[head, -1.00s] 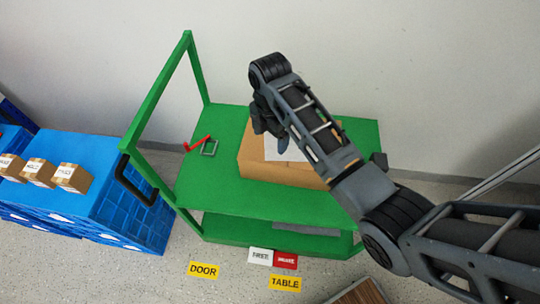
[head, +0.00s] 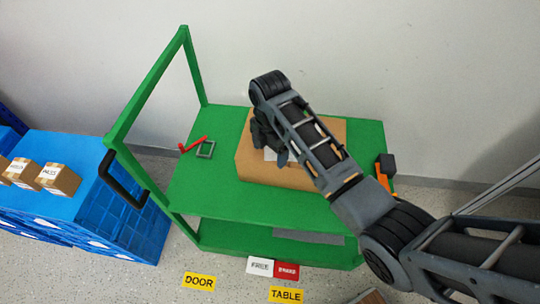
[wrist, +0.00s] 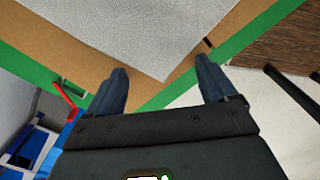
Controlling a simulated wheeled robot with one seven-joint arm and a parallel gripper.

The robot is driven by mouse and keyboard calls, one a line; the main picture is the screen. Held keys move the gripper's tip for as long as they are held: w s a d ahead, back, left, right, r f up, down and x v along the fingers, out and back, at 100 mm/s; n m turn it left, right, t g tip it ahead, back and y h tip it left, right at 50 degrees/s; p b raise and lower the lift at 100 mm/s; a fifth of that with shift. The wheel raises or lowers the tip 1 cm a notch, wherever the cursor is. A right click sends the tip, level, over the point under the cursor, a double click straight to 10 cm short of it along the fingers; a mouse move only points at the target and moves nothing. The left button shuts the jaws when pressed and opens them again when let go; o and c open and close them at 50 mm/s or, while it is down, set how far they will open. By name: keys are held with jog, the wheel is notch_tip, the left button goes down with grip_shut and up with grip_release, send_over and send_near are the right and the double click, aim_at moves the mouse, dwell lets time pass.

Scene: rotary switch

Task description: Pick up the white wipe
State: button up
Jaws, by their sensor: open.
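The white wipe (wrist: 140,30) lies flat on top of a cardboard box (head: 262,173). In the wrist view it fills the top middle, with a corner pointing down between my fingers. In the head view only a small part of the wipe (head: 270,154) shows; my arm hides the rest. My gripper (wrist: 160,68) is open and empty, its two fingers on either side of that corner. In the head view my gripper (head: 270,143) is over the box's left part. I cannot tell whether the fingertips touch the box.
The box stands on a green cart (head: 215,185) with a tall handle frame (head: 155,75) at left. A red-handled item (head: 193,144) lies left of the box, and an orange and black tool (head: 386,175) right. Blue crates (head: 120,225) with small cartons stand at left.

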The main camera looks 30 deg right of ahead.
jog(key=shift+s+f, duration=0.1)
jog(key=c, duration=1.4)
jog(key=shift+c, duration=0.7)
jog(key=shift+r+p, duration=0.35)
jog(key=shift+p, duration=0.05)
grip_shut()
notch_tip(320, 180, up, 11)
jog(key=p, duration=0.6)
jog(key=shift+r, duration=0.2)
